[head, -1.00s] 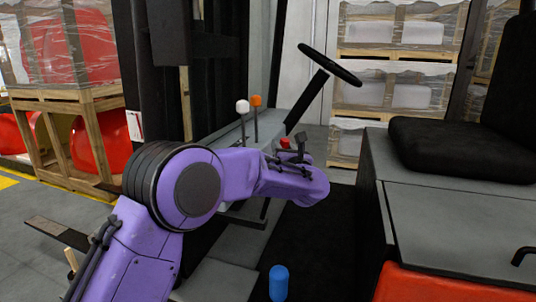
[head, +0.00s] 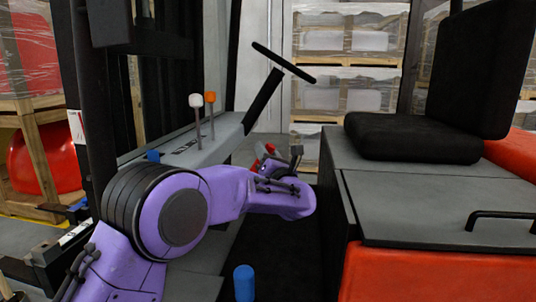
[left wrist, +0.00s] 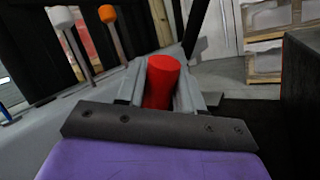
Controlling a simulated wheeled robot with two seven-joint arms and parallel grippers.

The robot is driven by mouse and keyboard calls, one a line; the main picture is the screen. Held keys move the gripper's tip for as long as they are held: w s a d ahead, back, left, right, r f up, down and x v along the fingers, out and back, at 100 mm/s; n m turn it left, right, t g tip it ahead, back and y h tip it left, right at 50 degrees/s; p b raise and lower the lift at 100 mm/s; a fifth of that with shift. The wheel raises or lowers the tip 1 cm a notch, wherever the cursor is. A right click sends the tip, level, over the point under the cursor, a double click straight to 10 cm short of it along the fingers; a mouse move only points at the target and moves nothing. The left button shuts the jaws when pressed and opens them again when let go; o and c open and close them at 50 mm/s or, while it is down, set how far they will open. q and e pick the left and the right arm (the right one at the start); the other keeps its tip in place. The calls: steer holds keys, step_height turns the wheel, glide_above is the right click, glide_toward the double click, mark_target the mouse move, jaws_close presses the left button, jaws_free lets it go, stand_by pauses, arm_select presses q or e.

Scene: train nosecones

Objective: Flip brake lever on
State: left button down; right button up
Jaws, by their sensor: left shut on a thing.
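The red-topped brake lever (left wrist: 162,80) stands between my left gripper's fingers in the left wrist view. In the head view its red top (head: 269,149) shows only in part behind the gripper. My left gripper (head: 283,157) is shut on the red top, below and right of the dashboard ledge. The lever's shaft is hidden by the gripper. My right gripper is not in view.
A white-knobbed lever (head: 196,101) and an orange-knobbed lever (head: 210,98) rise from the grey ledge (head: 190,150). The steering wheel (head: 283,63) is above. The black seat (head: 410,137) stands right. A blue cylinder (head: 244,283) is in front.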

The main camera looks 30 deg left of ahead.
arm_select(q)
steer(key=shift+d+f, duration=0.15)
steer(key=shift+f, duration=0.1)
steer(key=c, duration=0.8)
jaws_free()
steer(key=shift+w+d, duration=0.1)
steer(key=shift+c, duration=0.2)
steer(key=b+v, duration=0.1)
steer(key=v, duration=0.9)
steer(key=shift+s+d, duration=0.15)
steer(key=shift+s, duration=0.1)
steer(key=shift+f, duration=0.1)
